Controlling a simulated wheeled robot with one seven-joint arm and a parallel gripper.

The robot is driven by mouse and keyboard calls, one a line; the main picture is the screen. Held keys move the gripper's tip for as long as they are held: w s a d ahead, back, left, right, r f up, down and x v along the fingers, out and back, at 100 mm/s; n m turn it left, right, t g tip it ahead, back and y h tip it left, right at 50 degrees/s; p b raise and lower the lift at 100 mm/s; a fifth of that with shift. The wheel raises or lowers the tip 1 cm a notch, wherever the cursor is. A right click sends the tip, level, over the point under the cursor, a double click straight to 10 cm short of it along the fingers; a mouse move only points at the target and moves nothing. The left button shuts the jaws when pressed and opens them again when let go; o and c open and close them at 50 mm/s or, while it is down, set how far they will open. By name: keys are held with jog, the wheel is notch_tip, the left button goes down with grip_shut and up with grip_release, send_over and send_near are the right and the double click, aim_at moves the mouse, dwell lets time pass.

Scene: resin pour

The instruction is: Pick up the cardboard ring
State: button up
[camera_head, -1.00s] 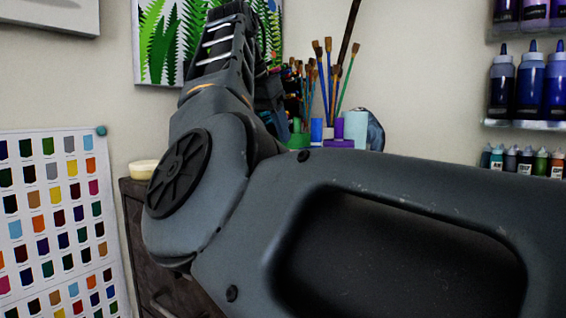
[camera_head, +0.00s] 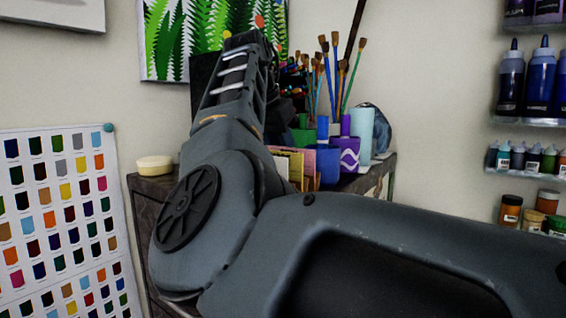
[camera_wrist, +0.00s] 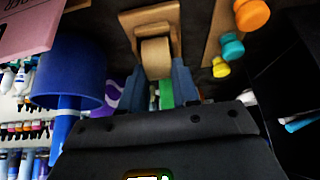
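In the wrist view a tan, rounded piece that looks like the cardboard ring (camera_wrist: 156,60) is ahead of my gripper (camera_wrist: 159,78). A flat tan part lies just behind it, and I cannot tell whether that belongs to the ring. My two blue-grey fingers are apart, with their tips on either side of the tan piece's near end. I cannot tell whether they touch it. In the head view my arm hides the gripper, and I cannot make out the ring there.
A dark cabinet (camera_head: 140,190) bears a cream tub (camera_head: 154,165), a purple cup (camera_head: 345,155), a light-blue cylinder (camera_head: 364,130) and brushes (camera_head: 340,70). In the wrist view a blue cylinder (camera_wrist: 68,72) is close on the left; orange (camera_wrist: 251,14) and teal (camera_wrist: 232,46) pieces lie right.

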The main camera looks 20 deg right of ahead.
jog(key=c, duration=0.5)
jog(key=shift+r, duration=0.1)
